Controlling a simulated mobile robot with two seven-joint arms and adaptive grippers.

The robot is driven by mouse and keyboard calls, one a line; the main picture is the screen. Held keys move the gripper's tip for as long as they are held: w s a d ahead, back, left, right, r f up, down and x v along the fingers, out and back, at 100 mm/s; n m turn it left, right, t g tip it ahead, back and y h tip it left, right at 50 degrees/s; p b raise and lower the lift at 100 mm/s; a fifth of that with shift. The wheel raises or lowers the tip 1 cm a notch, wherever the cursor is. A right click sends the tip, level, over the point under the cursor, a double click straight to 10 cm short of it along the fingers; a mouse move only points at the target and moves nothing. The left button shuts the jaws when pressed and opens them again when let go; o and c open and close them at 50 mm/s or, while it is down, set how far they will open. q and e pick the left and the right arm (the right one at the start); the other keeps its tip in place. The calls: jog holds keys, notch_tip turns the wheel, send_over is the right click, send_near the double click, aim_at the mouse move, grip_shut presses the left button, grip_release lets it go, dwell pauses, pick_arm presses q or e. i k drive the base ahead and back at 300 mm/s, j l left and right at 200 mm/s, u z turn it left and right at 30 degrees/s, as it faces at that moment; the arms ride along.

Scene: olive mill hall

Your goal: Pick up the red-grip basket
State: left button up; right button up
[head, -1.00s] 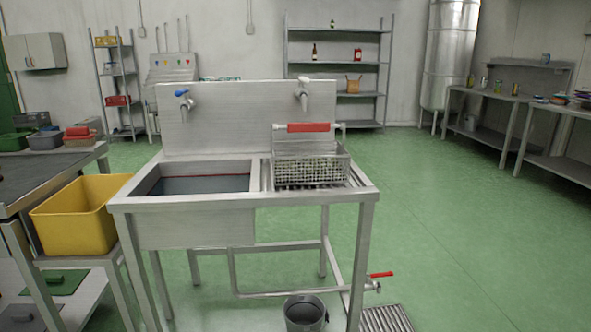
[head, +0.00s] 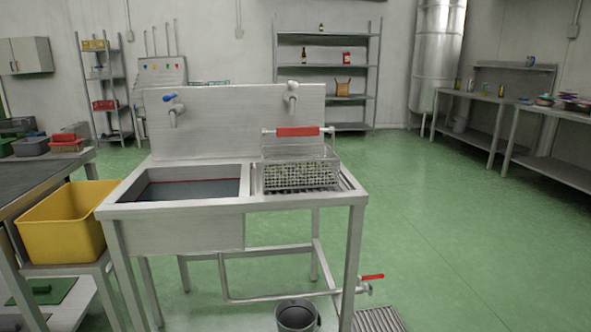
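The red-grip basket (head: 300,176) is a wire mesh basket standing on the ribbed drainboard at the right side of the steel sink unit (head: 228,207). Its red grip (head: 298,132) is a horizontal bar raised above the basket, in front of the backsplash. Pale green contents show through the mesh; I cannot tell what they are. Neither of my grippers is in view.
A water-filled basin (head: 190,187) lies left of the basket, with two taps above. A yellow bin (head: 68,222) stands left of the sink. A grey bucket (head: 297,314) and floor grate (head: 378,319) are below. Green floor is open to the right.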

aim_at(286, 175)
jog(key=l+u, duration=0.1)
jog(key=u, duration=1)
jog(key=l+u, duration=0.7)
jog(key=k+l+u, duration=0.1)
jog(key=l+u, duration=0.25)
jog(key=k+l+u, duration=0.3)
jog(key=l, duration=0.15)
jog(key=k+l+u, duration=0.45)
jog(key=k+l, duration=0.15)
jog(key=l, duration=0.2)
jog(key=k+l+u, duration=0.1)
jog(key=k+l, duration=0.25)
jog(key=l, duration=0.1)
